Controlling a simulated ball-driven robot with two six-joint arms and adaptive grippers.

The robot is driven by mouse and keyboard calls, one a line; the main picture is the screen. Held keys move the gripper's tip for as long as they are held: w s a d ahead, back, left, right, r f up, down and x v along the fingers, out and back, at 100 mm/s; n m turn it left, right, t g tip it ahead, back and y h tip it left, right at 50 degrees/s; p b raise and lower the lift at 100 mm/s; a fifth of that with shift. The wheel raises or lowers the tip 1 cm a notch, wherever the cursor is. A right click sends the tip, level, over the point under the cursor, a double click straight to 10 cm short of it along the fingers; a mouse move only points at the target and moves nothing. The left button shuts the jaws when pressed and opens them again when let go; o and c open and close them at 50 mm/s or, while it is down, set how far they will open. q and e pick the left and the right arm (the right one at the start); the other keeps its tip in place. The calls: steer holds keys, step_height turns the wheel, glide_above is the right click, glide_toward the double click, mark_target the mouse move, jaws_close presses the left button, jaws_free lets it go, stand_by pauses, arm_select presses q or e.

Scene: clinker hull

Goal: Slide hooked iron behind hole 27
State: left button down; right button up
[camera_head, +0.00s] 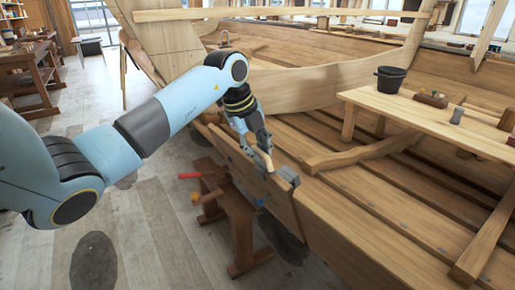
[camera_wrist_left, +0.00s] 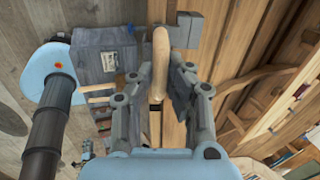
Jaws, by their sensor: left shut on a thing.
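My left gripper (camera_head: 265,152) is at the top edge of the hull's side plank (camera_head: 300,215). In the left wrist view its fingers (camera_wrist_left: 158,95) are shut around a pale wooden handle (camera_wrist_left: 161,55). A grey metal block (camera_wrist_left: 187,30) sits at the handle's far end and seems to be the hooked iron. In the head view this block (camera_head: 289,176) is at the plank's top edge; I cannot tell whether it touches the wood. Hole 27 cannot be made out. My right gripper is out of view.
A wooden trestle (camera_head: 239,220) with a red-handled tool (camera_head: 189,176) stands outside the hull, below the gripper. Inside, a bench (camera_head: 430,115) carries a black bucket (camera_head: 391,79) and small items. A curved timber (camera_head: 365,151) lies to the gripper's right.

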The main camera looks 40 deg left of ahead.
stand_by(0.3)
arm_select(q)
steer(key=c, duration=1.3)
jaws_free()
steer(key=shift+r, duration=0.1)
steer(key=shift+o, duration=0.2)
steer(key=shift+s, duration=0.1)
step_height(320, 180, up, 8)
steer(key=p, duration=0.7)
